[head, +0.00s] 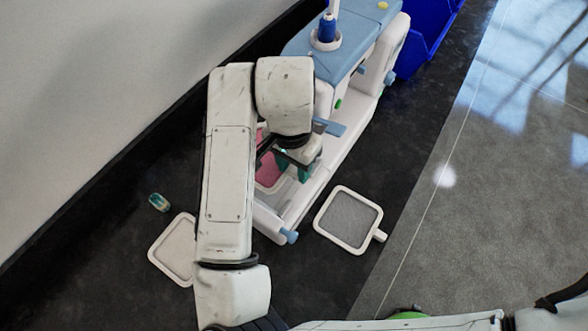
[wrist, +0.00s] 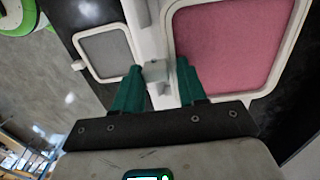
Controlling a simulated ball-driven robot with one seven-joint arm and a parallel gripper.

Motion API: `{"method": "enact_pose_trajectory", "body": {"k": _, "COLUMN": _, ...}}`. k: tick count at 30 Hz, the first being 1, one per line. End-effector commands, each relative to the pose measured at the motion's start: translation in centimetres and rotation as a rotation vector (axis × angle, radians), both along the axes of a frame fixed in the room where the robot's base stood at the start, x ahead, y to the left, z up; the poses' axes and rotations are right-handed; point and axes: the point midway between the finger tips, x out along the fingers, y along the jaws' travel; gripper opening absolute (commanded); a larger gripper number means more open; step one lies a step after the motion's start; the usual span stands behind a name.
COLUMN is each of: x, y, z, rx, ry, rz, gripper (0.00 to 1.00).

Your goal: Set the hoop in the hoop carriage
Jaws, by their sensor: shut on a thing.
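The hoop (head: 268,173) with pink fabric lies over the white front part of the blue-and-white machine (head: 345,60). In the wrist view the pink hoop (wrist: 222,45) fills the right side, with its white frame beside my right finger. My gripper (head: 294,166) is low over the machine, partly hidden by my arm. In the wrist view, its teal fingers (wrist: 157,85) are closed on the hoop's small pale tab (wrist: 156,73). A white bar (wrist: 140,14), which looks like the hoop carriage, runs close beside the frame. I cannot tell whether the tab is seated in it.
A grey-fabric hoop (head: 348,218) lies right of the machine, and a pale hoop (head: 174,252) lies to its left, partly behind my arm. A small teal object (head: 158,202) lies near the wall. A blue bin (head: 425,45) stands behind. Dark surface is clear at front right.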

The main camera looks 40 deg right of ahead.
Motion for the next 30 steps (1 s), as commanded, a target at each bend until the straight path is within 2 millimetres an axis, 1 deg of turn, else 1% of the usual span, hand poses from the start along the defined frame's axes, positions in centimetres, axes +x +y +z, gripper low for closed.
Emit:
{"method": "enact_pose_trajectory", "body": {"k": 3, "x": 0.0, "y": 0.0, "z": -1.7, "rx": -0.001, "ry": 0.003, "rz": 0.002, "gripper": 0.00}}
{"method": "enact_pose_trajectory", "body": {"k": 6, "x": 0.0, "y": 0.0, "z": -2.8, "rx": -0.001, "ry": 0.002, "rz": 0.002, "gripper": 0.00}}
{"method": "enact_pose_trajectory", "body": {"k": 16, "x": 0.0, "y": 0.0, "z": -3.3, "rx": -0.001, "ry": 0.000, "rz": 0.000, "gripper": 0.00}}
{"method": "enact_pose_trajectory", "body": {"k": 17, "x": 0.0, "y": 0.0, "z": -3.3, "rx": -0.001, "ry": 0.000, "rz": 0.000, "gripper": 0.42}}
{"method": "enact_pose_trajectory", "body": {"k": 24, "x": 0.0, "y": 0.0, "z": -3.2, "rx": 0.000, "ry": 0.000, "rz": 0.000, "gripper": 0.65}}
{"method": "enact_pose_trajectory", "body": {"k": 25, "x": 0.0, "y": 0.0, "z": -3.2, "rx": 0.000, "ry": 0.000, "rz": 0.000, "gripper": 0.67}}
{"method": "enact_pose_trajectory", "body": {"k": 30, "x": 0.0, "y": 0.0, "z": -3.1, "rx": 0.000, "ry": 0.000, "rz": 0.000, "gripper": 0.67}}
